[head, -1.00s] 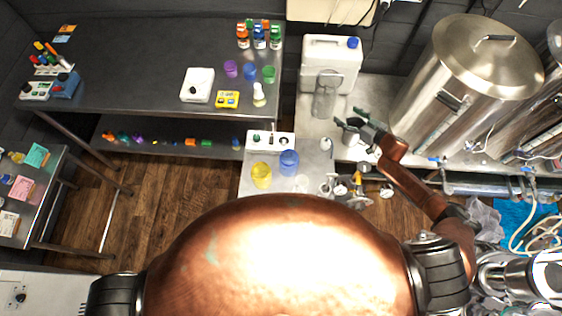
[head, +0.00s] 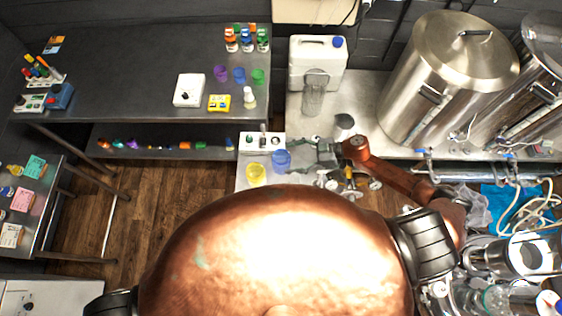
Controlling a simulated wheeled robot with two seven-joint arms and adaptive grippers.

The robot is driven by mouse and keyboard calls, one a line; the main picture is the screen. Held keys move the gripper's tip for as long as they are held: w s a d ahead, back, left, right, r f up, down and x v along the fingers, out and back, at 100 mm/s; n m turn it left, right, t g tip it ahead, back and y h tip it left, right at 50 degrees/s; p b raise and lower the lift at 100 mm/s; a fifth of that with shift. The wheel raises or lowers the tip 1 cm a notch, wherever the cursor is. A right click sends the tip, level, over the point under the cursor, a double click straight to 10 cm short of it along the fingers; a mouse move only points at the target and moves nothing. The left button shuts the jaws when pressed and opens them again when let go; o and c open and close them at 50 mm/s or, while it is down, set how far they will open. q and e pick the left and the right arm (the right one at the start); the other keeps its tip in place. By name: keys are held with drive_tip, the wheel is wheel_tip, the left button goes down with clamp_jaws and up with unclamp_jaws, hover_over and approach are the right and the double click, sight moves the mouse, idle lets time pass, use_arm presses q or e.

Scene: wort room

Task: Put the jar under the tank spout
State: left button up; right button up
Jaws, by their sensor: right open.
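A clear glass jar (head: 313,98) stands upright on the light metal bench, in front of a white canister. A large steel tank (head: 440,85) with a lid stands to the right. Pipework with a blue-handled valve (head: 421,152) is low at its front; I cannot tell which part is the spout. My right gripper (head: 308,149) is open and empty, pointing left over the bench's near side, closer to me than the jar and apart from it. My left gripper is not in view.
The white canister (head: 317,66) is right behind the jar. A small dark-topped container (head: 344,124) stands near my right arm. A yellow cup (head: 256,173) and a blue cup (head: 281,159) are left of the gripper. A second tank (head: 535,75) stands at far right.

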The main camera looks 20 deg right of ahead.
drive_tip(key=x, duration=0.4)
drive_tip(key=shift+a+r, duration=0.1)
drive_tip(key=shift+s, duration=0.1)
drive_tip(key=shift+c, duration=0.4)
drive_tip(key=c, duration=1.5)
